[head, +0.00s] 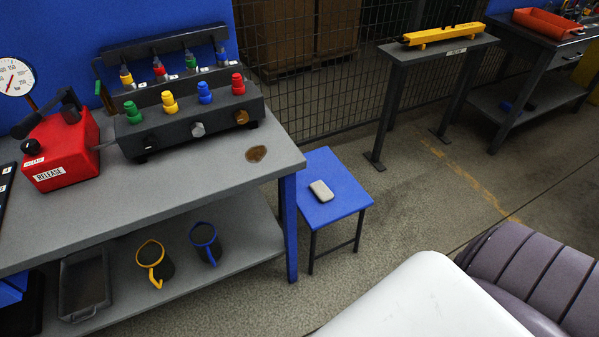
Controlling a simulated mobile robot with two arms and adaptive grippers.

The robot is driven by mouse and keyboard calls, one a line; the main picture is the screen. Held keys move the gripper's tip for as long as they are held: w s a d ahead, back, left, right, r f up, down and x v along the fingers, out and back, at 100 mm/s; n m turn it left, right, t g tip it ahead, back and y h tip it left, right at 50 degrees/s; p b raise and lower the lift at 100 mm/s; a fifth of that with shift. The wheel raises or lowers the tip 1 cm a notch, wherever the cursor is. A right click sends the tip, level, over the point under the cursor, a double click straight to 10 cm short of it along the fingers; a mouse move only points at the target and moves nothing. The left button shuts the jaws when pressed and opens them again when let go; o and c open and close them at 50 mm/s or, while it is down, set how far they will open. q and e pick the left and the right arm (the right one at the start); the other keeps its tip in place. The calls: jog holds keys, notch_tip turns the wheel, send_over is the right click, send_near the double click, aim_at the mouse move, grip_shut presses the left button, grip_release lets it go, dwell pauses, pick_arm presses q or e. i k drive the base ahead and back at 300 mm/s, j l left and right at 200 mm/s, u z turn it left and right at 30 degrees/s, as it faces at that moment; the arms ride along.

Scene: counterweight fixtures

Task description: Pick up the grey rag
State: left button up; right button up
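A small light grey folded pad, which looks like the grey rag (321,191), lies flat on top of a small blue stool (341,211). The stool stands on the floor just right of the grey workbench (170,184). Nothing covers the rag. Neither of my grippers shows in the head view.
The bench holds a red box (62,150) with a gauge and a dark fixture (190,122) with coloured knobs. A brown stain (256,154) marks its right end. Mugs and a tray (84,285) sit on its lower shelf. A mesh fence stands behind.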

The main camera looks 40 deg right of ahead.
aim_at(321, 190)
jog(key=i+l+u, duration=0.1)
jog(key=l+u, duration=0.15)
jog(key=l, duration=0.8)
jog(key=l+u, duration=0.25)
jog(key=l, duration=0.8)
jog(key=k+l+u, duration=0.2)
jog(key=l, duration=0.85)
jog(key=i, duration=0.1)
